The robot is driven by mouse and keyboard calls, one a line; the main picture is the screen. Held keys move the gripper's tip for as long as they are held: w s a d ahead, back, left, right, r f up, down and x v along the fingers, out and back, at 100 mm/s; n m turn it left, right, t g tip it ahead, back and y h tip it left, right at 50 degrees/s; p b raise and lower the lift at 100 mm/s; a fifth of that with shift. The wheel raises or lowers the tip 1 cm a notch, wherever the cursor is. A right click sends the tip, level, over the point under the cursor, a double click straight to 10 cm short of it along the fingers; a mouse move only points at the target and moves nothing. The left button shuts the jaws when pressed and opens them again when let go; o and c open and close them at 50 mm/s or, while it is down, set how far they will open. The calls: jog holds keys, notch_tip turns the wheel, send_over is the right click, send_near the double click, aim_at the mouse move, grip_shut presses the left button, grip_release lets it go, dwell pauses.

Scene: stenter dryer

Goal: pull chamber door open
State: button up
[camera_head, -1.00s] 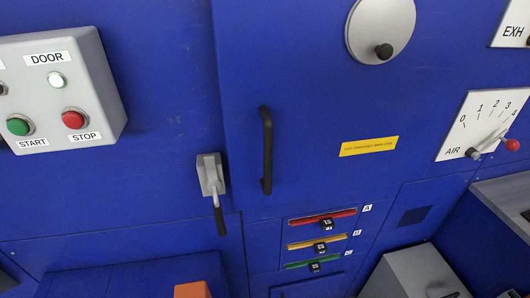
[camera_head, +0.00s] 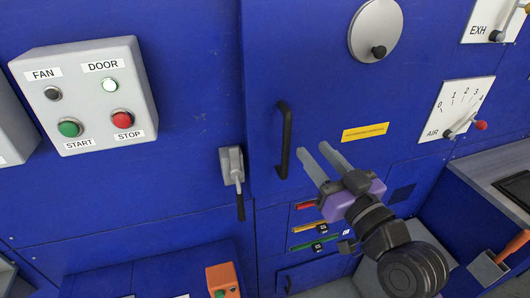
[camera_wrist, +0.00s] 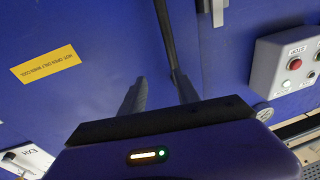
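The blue chamber door (camera_head: 330,95) is flush with the blue front and looks shut. Its black vertical bar handle (camera_head: 284,140) is near the door's left edge. A grey latch with a black lever (camera_head: 232,170) is left of the handle, lever pointing down. My gripper (camera_head: 311,149) is open and empty, fingers apart, just right of the handle in the head view. In the wrist view the handle (camera_wrist: 166,35) runs down towards the right finger of my gripper (camera_wrist: 158,84). I cannot tell whether they touch.
A control box (camera_head: 88,95) with a lit DOOR lamp is at the left. A round grey disc with a knob (camera_head: 376,30) and a yellow label (camera_head: 365,132) are on the door. Coloured slots (camera_head: 315,228) are below it. An AIR lever dial (camera_head: 463,108) is at the right.

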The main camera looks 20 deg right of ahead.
aim_at(288, 152)
jog(key=shift+n+g+y, duration=0.7)
jog(key=w+a+f, duration=0.1)
jog(key=w, duration=0.1)
jog(key=w+a+f+p, duration=0.1)
jog(key=w, duration=0.2)
jog(key=w+a+f+p, duration=0.1)
jog(key=w, duration=0.1)
jog(key=shift+w+a, duration=0.25)
jog(key=shift+a, duration=0.1)
jog(key=shift+c, duration=0.2)
grip_shut()
dwell(0.5)
